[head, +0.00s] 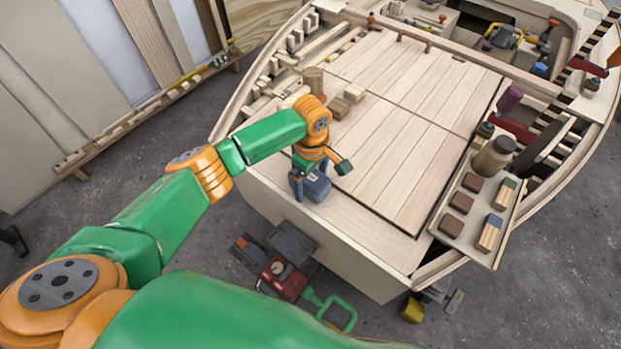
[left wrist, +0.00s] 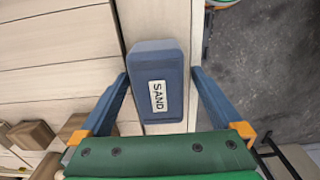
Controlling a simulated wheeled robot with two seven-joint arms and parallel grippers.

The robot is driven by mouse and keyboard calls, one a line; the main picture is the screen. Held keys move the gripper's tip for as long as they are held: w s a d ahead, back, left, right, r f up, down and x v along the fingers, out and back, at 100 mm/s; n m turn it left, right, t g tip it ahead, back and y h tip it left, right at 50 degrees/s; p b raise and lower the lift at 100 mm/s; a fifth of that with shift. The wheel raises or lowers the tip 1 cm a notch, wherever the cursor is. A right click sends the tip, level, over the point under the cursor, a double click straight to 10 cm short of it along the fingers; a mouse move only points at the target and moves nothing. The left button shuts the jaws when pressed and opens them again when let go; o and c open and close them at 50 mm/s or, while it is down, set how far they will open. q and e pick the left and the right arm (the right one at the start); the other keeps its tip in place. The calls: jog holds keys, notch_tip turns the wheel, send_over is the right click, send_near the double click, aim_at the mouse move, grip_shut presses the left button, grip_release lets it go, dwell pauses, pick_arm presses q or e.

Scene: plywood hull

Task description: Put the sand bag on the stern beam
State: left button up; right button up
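The sand bag (left wrist: 158,75) is a blue-grey block with a white SAND label. In the head view the sand bag (head: 317,187) is at the stern edge of the hull, over the pale stern beam (head: 345,222). In the left wrist view the stern beam (left wrist: 150,18) runs beneath it. In the head view the left gripper (head: 307,181) points down at the bag. Whether the bag's underside touches the beam is hidden. My right gripper is not in view.
Wooden blocks (head: 342,104) stand on the deck beyond the gripper. Red and dark equipment (head: 284,278) stands on the floor below the stern.

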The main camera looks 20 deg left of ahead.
aim_at(310, 178)
pick_arm(q)
jog(key=shift+a, duration=0.15)
notch_tip(310, 178, up, 12)
dwell(0.3)
jog(key=shift+r, duration=0.1)
